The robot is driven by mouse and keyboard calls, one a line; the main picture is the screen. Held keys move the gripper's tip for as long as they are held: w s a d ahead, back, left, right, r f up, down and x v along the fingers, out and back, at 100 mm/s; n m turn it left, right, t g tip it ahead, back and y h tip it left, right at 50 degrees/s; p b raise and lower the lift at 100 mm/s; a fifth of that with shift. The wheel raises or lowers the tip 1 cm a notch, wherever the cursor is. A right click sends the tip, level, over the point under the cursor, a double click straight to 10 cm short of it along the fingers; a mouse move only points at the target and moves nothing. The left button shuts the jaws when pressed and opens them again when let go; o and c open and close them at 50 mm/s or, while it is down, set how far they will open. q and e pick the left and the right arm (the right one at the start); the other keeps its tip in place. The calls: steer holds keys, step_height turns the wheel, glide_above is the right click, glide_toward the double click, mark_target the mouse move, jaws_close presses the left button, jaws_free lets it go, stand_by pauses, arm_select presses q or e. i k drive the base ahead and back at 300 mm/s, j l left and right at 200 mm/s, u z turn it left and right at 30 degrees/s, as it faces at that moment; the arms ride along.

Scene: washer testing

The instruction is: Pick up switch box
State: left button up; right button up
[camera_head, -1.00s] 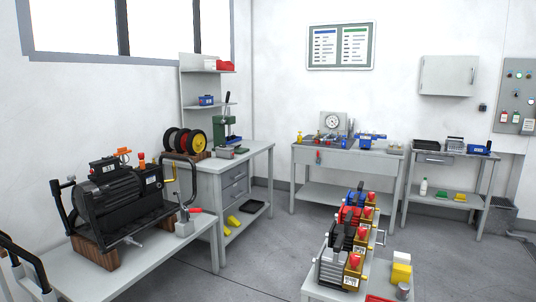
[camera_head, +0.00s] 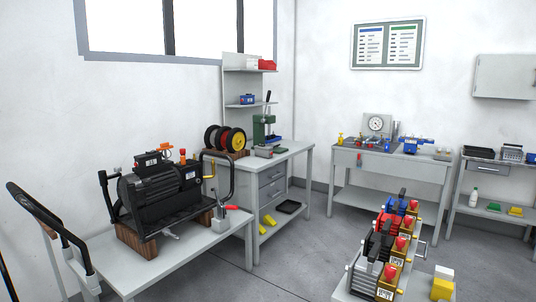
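A small grey box with a red-tipped lever (camera_head: 220,222) stands at the right end of the front left table, beside a black motor-like machine (camera_head: 160,190). It may be the switch box, but I cannot tell for certain. The machine sits in a black tube frame on wooden blocks, with an orange part and a red knob on top. Neither of my grippers is in view.
The left table (camera_head: 190,262) stands near a handle-like black and silver frame (camera_head: 55,235). A bench (camera_head: 297,150) with a green press (camera_head: 263,130) is behind. A low table (camera_head: 415,290) holds a row of pump-like units (camera_head: 392,250). Grey floor is clear between them.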

mark_target(260, 150)
steer(key=i+u, duration=0.1)
steer(key=i, duration=0.2)
steer(key=i+j, duration=0.15)
steer(key=i, duration=0.55)
steer(key=i+j, duration=0.15)
steer(key=i, duration=0.55)
steer(key=i+j, duration=0.2)
steer(key=i, duration=0.45)
steer(key=i+l+z, duration=0.15)
steer(key=i, duration=0.65)
steer(key=i+l+z, duration=0.15)
steer(key=i, duration=0.65)
steer(key=u, duration=0.35)
steer(key=i+l+u, duration=0.4)
steer(key=u, duration=0.2)
steer(key=i+l+u, duration=0.1)
steer(key=l+u, duration=0.2)
steer(key=l, duration=0.15)
steer(key=i+l+u, duration=0.1)
steer(key=l+u, duration=0.5)
steer(key=i+l, duration=0.1)
steer(key=l, duration=0.7)
steer(key=i+l+u, duration=0.1)
steer(key=l, duration=0.7)
steer(key=i+l, duration=0.1)
steer(key=l, duration=0.7)
steer(key=k+l, duration=0.15)
steer(key=k, duration=0.2)
steer(key=l+u, duration=0.05)
